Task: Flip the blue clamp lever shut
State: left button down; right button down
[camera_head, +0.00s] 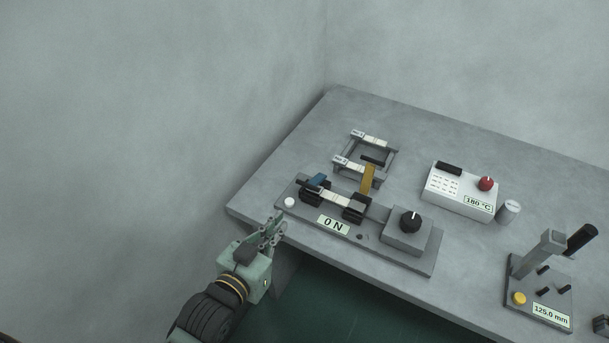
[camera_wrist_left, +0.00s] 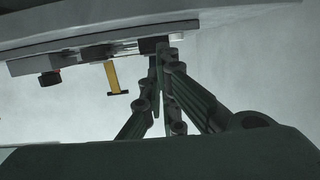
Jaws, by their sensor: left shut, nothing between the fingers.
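The blue clamp lever (camera_head: 318,180) stands raised at the left end of the tensile fixture (camera_head: 303,216) on the grey bench. A strip (camera_head: 335,197) spans the two dark clamps beside it. A mustard-yellow lever (camera_head: 367,179) stands at the right clamp; it also shows in the left wrist view (camera_wrist_left: 113,77). My left gripper (camera_head: 276,222) is shut and empty, just off the bench's front edge, left of the fixture and apart from the blue lever. In the left wrist view its fingertips (camera_wrist_left: 163,50) meet. The blue lever cannot be made out there. My right gripper is not seen.
A rack with strips (camera_head: 345,163) stands behind the fixture. A black-knobbed box (camera_head: 405,232) is at the fixture's right. A white controller (camera_head: 460,191) with a red knob and a press-like gauge (camera_head: 541,290) stand farther right. The bench's left back is clear.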

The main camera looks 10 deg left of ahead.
pick_arm(q)
notch_tip(320, 180, up, 10)
jog(key=d+t+h, duration=0.2)
jog(key=t, duration=0.2)
jog(key=p+x, duration=0.3)
jog(key=x, duration=0.8)
jog(key=shift+m, duration=0.3)
jog(key=shift+s+a+f, duration=0.15)
jog(key=shift+s+f, duration=0.05)
jog(key=shift+f, duration=0.5)
jog(key=shift+s+a+f, duration=0.15)
jog(key=shift+s+f, duration=0.1)
jog(key=shift+f, duration=0.5)
jog(key=shift+s+a+f, duration=0.15)
jog(key=shift+s+f, duration=0.05)
jog(key=shift+f, duration=0.5)
jog(key=f+b, duration=0.1)
jog(key=b, duration=0.1)
jog(key=s+f+t+b, duration=0.1)
jog(key=f+b, duration=0.1)
jog(key=b, duration=0.1)
jog(key=s+f+t+b, duration=0.1)
jog(key=b, duration=0.2)
jog(key=shift+s+a+f+h, duration=0.15)
jog(key=shift+a+f+h, duration=0.15)
jog(key=shift+a, duration=0.1)
jog(key=shift+s+f, duration=0.1)
jog(key=shift+f, duration=0.15)
jog(key=shift+s+f, duration=0.1)
jog(key=shift+s, duration=0.05)
